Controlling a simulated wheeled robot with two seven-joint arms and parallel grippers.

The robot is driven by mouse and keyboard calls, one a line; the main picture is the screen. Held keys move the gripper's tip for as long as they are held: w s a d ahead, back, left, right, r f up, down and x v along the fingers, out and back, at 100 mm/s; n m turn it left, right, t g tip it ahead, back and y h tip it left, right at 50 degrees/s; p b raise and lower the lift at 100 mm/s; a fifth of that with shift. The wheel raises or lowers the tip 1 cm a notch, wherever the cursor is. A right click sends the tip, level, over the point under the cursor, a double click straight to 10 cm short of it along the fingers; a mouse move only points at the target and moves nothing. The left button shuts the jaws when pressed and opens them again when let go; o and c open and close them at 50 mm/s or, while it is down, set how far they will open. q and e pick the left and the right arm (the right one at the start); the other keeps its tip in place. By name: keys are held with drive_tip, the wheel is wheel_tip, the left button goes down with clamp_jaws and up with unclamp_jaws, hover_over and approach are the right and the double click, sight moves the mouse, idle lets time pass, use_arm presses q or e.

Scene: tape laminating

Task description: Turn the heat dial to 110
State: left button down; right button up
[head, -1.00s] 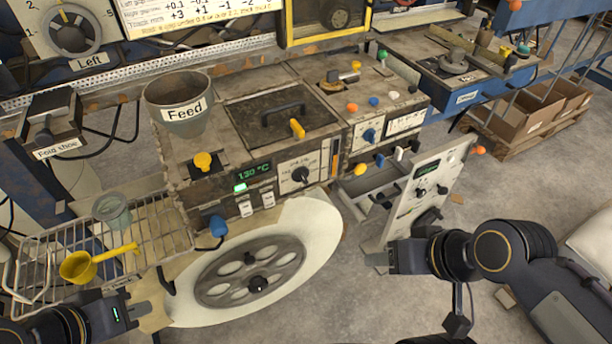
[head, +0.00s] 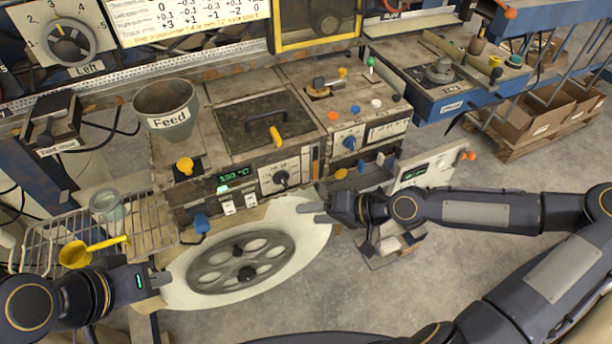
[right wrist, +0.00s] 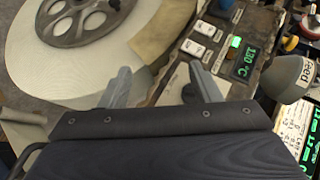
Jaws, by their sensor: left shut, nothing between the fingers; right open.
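The heat dial (head: 281,178) is a black knob on a pale plate on the front of the heater box. My right gripper (head: 312,207) is open and empty, a little below and right of the dial in the head view. Its two fingers (right wrist: 162,86) are spread in the right wrist view, where the dial is mostly hidden or unclear. My left gripper (head: 162,281) is shut and empty, left of the spoked wheel.
A spoked wheel on a pale disc (head: 190,289) lies below the panel. White switches (head: 229,208) and a blue knob (head: 201,223) sit left of the dial. A wire rack (head: 150,215) with a yellow ladle (head: 75,254) stands left. A lower panel (head: 410,175) stands right.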

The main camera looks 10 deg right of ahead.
sight(286, 182)
drive_tip(key=w+d+r+m+t+y, duration=0.2)
drive_tip(key=w+r+t, duration=0.1)
drive_tip(key=r, duration=0.2)
drive_tip(key=p+x, duration=0.1)
drive_tip(key=x, duration=0.5)
drive_tip(key=shift+w+a+p, duration=0.2)
drive_tip(key=shift+w+p, duration=0.05)
drive_tip(key=shift+p, duration=0.15)
drive_tip(key=shift+x, duration=0.85)
use_arm(q)
drive_tip(key=shift+d+r, duration=0.25)
drive_tip(key=shift+r, duration=0.35)
drive_tip(key=shift+d+r, duration=0.25)
drive_tip(key=shift+r, duration=0.3)
use_arm(e)
drive_tip(key=shift+d+f, duration=0.1)
drive_tip(key=c, duration=1)
